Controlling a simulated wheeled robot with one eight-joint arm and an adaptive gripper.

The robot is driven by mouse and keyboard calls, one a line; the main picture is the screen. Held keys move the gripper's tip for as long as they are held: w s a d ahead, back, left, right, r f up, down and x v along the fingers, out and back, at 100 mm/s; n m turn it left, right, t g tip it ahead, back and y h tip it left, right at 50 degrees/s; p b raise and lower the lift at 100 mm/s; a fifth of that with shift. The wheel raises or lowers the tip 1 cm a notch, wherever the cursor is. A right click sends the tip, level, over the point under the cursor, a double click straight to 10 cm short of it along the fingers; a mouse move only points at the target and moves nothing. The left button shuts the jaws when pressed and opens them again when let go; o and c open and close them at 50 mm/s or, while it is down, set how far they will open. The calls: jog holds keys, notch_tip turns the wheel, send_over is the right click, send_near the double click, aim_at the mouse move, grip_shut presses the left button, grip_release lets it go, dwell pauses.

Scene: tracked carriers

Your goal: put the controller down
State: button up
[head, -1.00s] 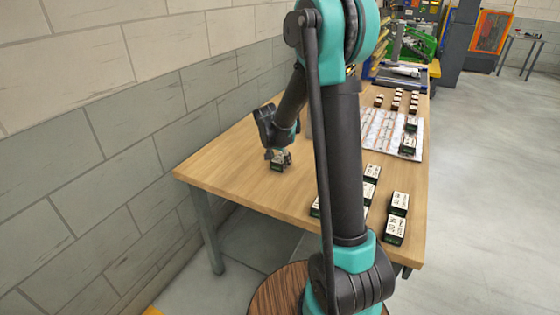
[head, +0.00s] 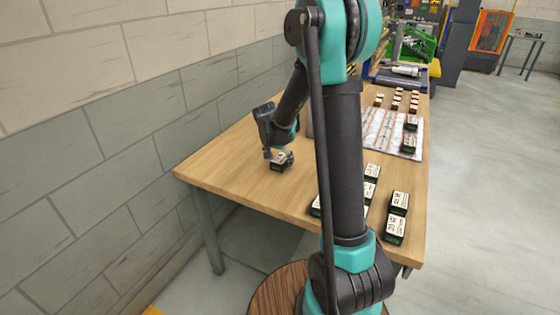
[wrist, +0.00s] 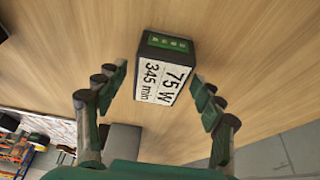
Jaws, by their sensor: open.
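The controller (head: 281,162) is a small dark box with a white label and a green terminal strip. It rests on the wooden table near its left end. In the wrist view the controller (wrist: 165,68) shows the label "75 W 345 min" and lies between the spread fingers. My gripper (wrist: 160,98) is open, with a gap on both sides of the controller. In the head view my gripper (head: 270,152) is just above and beside the controller. My arm hides part of the table's middle.
Several similar controllers stand on the table (head: 235,170): a group at the near right (head: 397,215) and small rows farther back (head: 397,98). A printed mat (head: 385,130) lies midway. A brick wall (head: 130,110) runs along the left. The table around the controller is clear.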

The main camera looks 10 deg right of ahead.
jog(key=v, duration=1.1)
jog(key=shift+r, duration=0.25)
jog(key=shift+s, duration=0.1)
